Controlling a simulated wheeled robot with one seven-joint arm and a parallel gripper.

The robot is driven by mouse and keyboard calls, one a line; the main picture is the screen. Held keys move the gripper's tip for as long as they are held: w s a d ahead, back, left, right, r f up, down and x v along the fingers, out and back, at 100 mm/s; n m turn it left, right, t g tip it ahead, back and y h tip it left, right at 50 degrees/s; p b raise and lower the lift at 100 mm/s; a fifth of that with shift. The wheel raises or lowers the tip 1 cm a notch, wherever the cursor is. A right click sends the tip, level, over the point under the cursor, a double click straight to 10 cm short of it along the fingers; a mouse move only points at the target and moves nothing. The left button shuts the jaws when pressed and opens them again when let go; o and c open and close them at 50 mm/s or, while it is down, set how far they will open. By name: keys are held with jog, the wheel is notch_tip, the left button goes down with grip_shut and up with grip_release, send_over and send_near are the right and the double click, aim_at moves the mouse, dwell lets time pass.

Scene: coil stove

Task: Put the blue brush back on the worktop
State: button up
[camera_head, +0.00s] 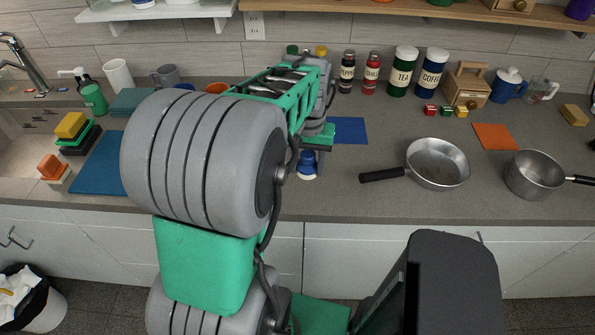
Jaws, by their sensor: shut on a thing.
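The blue brush (308,166) shows just below my gripper (312,148), with a blue top and a pale lower rim. My gripper is shut on it; the fingers and arm hide its upper part. The brush is over the grey worktop (330,195), towards its front edge and left of the frying pan. I cannot tell whether its underside touches the worktop.
A frying pan (437,165) has its black handle pointing left towards the brush. A saucepan (535,175) stands further right. A blue mat (350,130) lies behind and right of my gripper. Canisters, jars and small blocks line the back. My arm hides much of the left worktop.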

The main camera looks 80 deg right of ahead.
aim_at(297, 183)
jog(key=w+f, duration=0.1)
jog(key=d+f, duration=0.1)
jog(key=w+f, duration=0.1)
jog(key=shift+w+d+f+p, duration=0.35)
jog(key=shift+f, duration=0.05)
jog(key=shift+w+f+p, duration=0.15)
jog(key=shift+f+p, duration=0.4)
jog(key=shift+f, duration=1.3)
jog(key=o, duration=1.3)
jog(key=shift+f, duration=0.1)
